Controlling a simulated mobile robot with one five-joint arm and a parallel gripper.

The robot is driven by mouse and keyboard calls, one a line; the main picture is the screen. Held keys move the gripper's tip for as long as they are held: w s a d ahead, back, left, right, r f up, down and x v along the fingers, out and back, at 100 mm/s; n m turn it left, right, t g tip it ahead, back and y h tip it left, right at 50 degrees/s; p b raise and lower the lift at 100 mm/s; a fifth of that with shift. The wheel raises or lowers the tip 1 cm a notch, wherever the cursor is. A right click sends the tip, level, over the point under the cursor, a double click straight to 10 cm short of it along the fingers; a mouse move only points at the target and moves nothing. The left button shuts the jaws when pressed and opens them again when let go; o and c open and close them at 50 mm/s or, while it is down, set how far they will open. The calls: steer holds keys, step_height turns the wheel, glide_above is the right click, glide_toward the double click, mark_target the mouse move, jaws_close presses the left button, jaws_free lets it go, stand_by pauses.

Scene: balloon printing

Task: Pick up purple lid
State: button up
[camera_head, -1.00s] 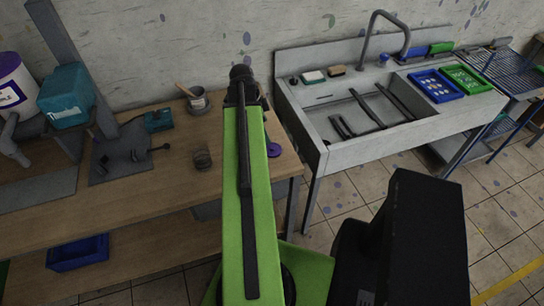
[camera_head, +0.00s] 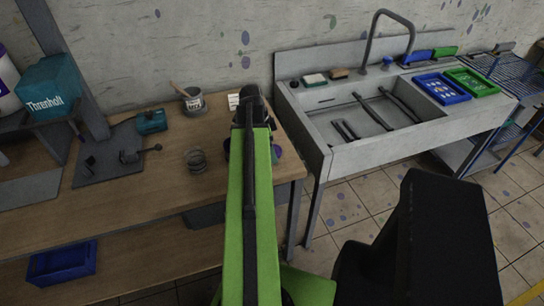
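A small purple lid (camera_head: 277,152) lies on the wooden workbench near its right edge, just right of my green arm, which partly hides it. My gripper (camera_head: 249,96) is at the far end of the arm, over the right part of the bench. It is seen from behind and above, and its fingers are too small and hidden to tell whether it is open or shut. The lid appears on the near side of it in the picture, and I see no contact between them.
A dark purple item (camera_head: 227,148) shows left of my arm. A cup with a brush (camera_head: 194,100) and a round clear jar (camera_head: 195,160) stand on the workbench (camera_head: 160,190). A teal tool (camera_head: 151,121) lies further left. A grey sink (camera_head: 360,150) stands right of the bench.

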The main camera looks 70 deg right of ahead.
steer(key=shift+r, duration=0.1)
steer(key=c, duration=1.3)
steer(key=shift+c, duration=0.2)
steer(key=shift+r, duration=0.1)
